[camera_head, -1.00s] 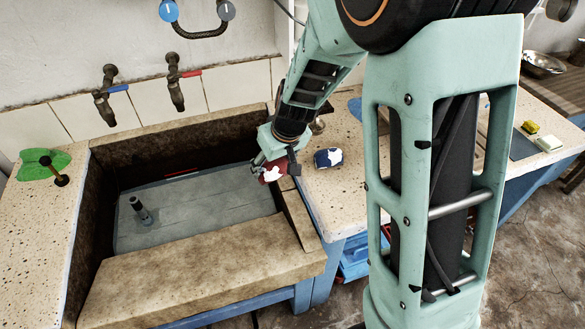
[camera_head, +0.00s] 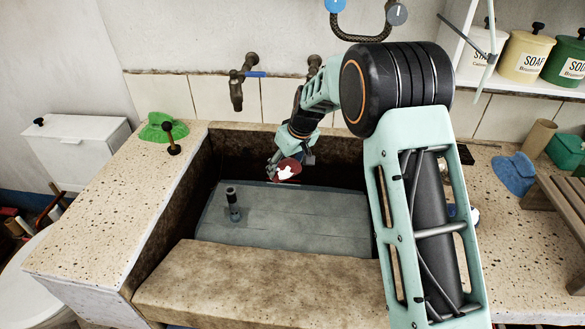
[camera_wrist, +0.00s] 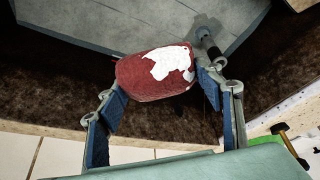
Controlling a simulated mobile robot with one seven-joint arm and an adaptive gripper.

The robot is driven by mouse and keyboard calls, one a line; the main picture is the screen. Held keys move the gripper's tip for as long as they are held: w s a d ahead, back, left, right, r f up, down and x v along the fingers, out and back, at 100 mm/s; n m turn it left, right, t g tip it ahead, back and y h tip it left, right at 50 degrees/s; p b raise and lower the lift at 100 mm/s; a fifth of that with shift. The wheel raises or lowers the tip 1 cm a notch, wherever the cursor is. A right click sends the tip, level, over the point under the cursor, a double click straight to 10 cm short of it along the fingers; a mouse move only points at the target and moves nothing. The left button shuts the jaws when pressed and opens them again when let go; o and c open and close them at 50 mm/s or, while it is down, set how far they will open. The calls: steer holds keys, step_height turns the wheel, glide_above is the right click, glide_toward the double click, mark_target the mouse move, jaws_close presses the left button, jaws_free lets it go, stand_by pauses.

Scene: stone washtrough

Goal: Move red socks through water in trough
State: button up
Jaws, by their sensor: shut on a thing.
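The red socks (camera_head: 287,171) are a rolled dark red bundle with a white patch. My gripper (camera_head: 290,163) is shut on them over the back part of the stone trough (camera_head: 250,285). The wrist view shows the red socks (camera_wrist: 140,85) between the two blue-padded fingers of my gripper (camera_wrist: 160,90). Grey water (camera_head: 305,220) fills the trough's bottom. The socks appear at the water's far edge, seemingly above the surface; I cannot tell the exact gap. My arm hides the trough's right end.
A dark upright pipe (camera_head: 233,204) stands in the water at left. A tap with a blue handle (camera_head: 238,85) juts from the wall behind. A blue cloth (camera_head: 513,173) lies at right.

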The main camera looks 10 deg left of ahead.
steer(key=shift+f+b, duration=6.95)
steer(key=shift+f, duration=5.2)
steer(key=shift+s+a, duration=0.1)
steer(key=shift+a, duration=1.45)
steer(key=shift+d, duration=0.15)
steer(key=d, duration=0.3)
steer(key=d+b, duration=0.1)
steer(key=d, duration=0.1)
steer(key=shift+w+d+b, duration=0.2)
steer(key=shift+d+b, duration=0.1)
steer(key=shift+d, duration=0.1)
